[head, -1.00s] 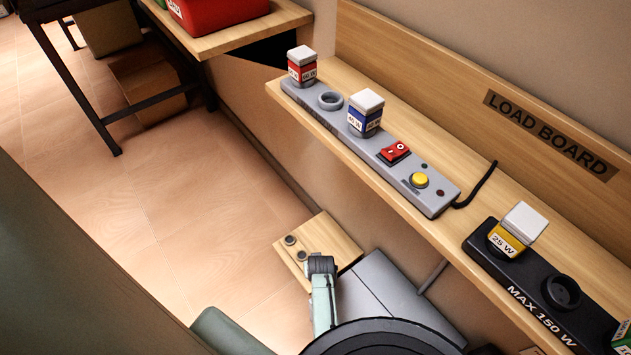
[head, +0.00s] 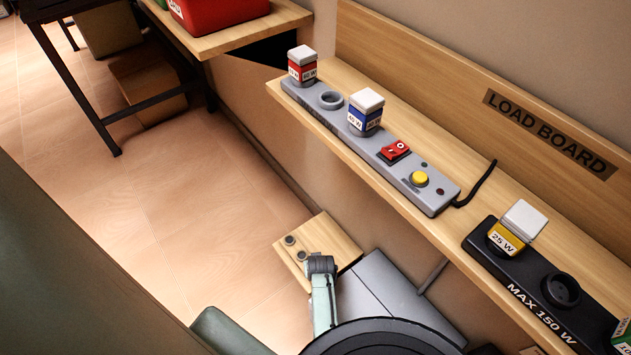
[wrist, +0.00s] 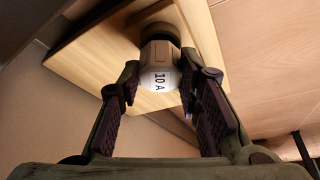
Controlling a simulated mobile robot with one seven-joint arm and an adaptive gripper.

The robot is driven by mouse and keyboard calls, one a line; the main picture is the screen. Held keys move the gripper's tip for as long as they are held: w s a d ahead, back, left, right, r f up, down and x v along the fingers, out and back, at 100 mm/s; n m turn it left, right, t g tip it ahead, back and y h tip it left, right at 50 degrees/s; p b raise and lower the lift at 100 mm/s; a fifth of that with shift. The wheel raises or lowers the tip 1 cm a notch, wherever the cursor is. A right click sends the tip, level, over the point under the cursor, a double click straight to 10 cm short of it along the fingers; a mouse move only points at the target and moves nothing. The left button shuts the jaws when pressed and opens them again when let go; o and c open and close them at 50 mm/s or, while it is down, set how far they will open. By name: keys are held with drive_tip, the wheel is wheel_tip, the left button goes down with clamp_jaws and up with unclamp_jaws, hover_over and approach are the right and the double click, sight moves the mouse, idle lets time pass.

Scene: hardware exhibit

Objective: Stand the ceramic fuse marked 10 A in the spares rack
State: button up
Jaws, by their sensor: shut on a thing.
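The ceramic fuse (wrist: 160,79) is white, with "10 A" in black on its face, and shows at the upper middle of the wrist view. My gripper (wrist: 159,90) is shut on it, with a dark ridged finger on each side. A dark round part (wrist: 157,32) lies at the fuse's far end, against a pale wooden block (wrist: 96,62). I cannot tell whether the fuse is seated there or just above it. In the head view a wooden block (head: 331,239) with two dark round fittings stands low beside the shelf; the fuse is not distinguishable there.
A shelf marked "LOAD BOARD" (head: 549,134) runs along the right, bearing a grey switch strip (head: 395,172) and a black "MAX 150 W" strip (head: 520,285). A table with a red bin (head: 207,14) is at the back. Open floor (head: 190,190) lies left of the block.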

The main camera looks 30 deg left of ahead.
drive_tip(key=shift+s+f+b, duration=0.2)
drive_tip(key=shift+f+b, duration=0.15)
drive_tip(key=shift+f, duration=0.4)
drive_tip(key=o, duration=1.2)
drive_tip(key=shift+s, duration=0.1)
drive_tip(key=o, duration=0.5)
drive_tip(key=shift+d, duration=0.1)
drive_tip(key=shift+c, duration=0.2)
drive_tip(key=shift+f, duration=0.1)
drive_tip(key=shift+s+r+p, duration=0.1)
drive_tip(key=shift+r+p, duration=0.45)
drive_tip(key=shift+p, duration=0.25)
drive_tip(key=r+p, duration=0.5)
drive_tip(key=r, duration=0.1)
drive_tip(key=shift+w+r+p, duration=0.3)
drive_tip(key=shift+p, duration=0.1)
